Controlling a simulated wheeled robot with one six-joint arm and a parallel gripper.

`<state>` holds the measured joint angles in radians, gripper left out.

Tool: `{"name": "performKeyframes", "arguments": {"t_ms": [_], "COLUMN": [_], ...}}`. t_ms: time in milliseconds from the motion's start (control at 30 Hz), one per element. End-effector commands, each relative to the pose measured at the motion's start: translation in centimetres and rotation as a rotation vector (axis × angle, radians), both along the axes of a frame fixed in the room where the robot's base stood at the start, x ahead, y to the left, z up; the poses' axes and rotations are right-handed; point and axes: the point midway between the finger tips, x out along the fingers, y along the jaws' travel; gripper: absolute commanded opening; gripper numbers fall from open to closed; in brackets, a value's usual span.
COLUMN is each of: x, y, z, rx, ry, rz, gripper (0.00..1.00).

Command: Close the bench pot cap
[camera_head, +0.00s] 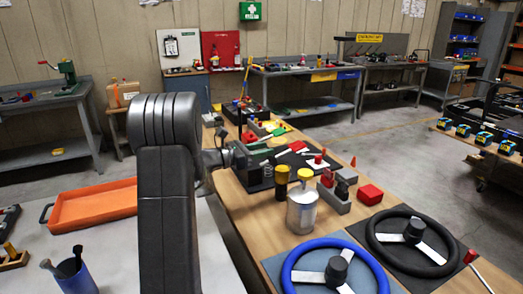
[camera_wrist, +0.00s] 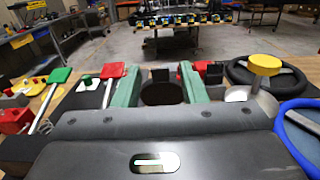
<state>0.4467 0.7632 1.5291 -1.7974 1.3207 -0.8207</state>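The bench pot (camera_head: 302,212) is a pale metal cylinder on the wooden bench, right of my gripper in the head view. A yellow cap (camera_head: 305,174) shows above its rim; I cannot tell how the two are joined. In the wrist view the yellow cap (camera_wrist: 265,64) stands right of the fingers, above the partly hidden metal pot (camera_wrist: 262,98). My gripper (camera_wrist: 160,86) has its two green fingers wide apart. A dark round shape shows between them, and I cannot tell what it is. In the head view my gripper (camera_head: 257,165) is low over the bench, left of the pot.
A black cylinder with a yellow top (camera_head: 282,184) stands beside the pot. A blue steering wheel (camera_head: 335,272) and a black one (camera_head: 412,240) lie in front and right. A red box (camera_head: 370,194) is behind. An orange tray (camera_head: 92,207) is on the left table.

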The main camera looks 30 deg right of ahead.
Motion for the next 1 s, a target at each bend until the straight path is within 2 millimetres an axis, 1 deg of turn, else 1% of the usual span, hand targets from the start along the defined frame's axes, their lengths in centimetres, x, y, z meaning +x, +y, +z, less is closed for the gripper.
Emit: {"name": "performKeyframes", "arguments": {"t_ms": [33,67,100,167,200,467,633,767,1000], "x": [0.0,0.0,0.0,0.0,0.0,0.0,0.0,-0.1,-0.3], "y": [0.0,0.0,0.0,0.0,0.0,0.0,-0.3,-0.8,-2.3], "z": [0.0,0.0,0.0,0.0,0.0,0.1,0.7,1.2,2.2], "rx": [0.0,0.0,0.0,0.0,0.0,0.007,0.05,0.115,0.297], "ry": [0.0,0.0,0.0,0.0,0.0,-0.001,-0.007,-0.014,-0.035], "rz": [0.0,0.0,0.0,0.0,0.0,0.0,0.0,0.0,-0.001], "gripper": [0.28,0.22,0.14,0.03,0.0,0.0,0.0,0.0,0.0]}}
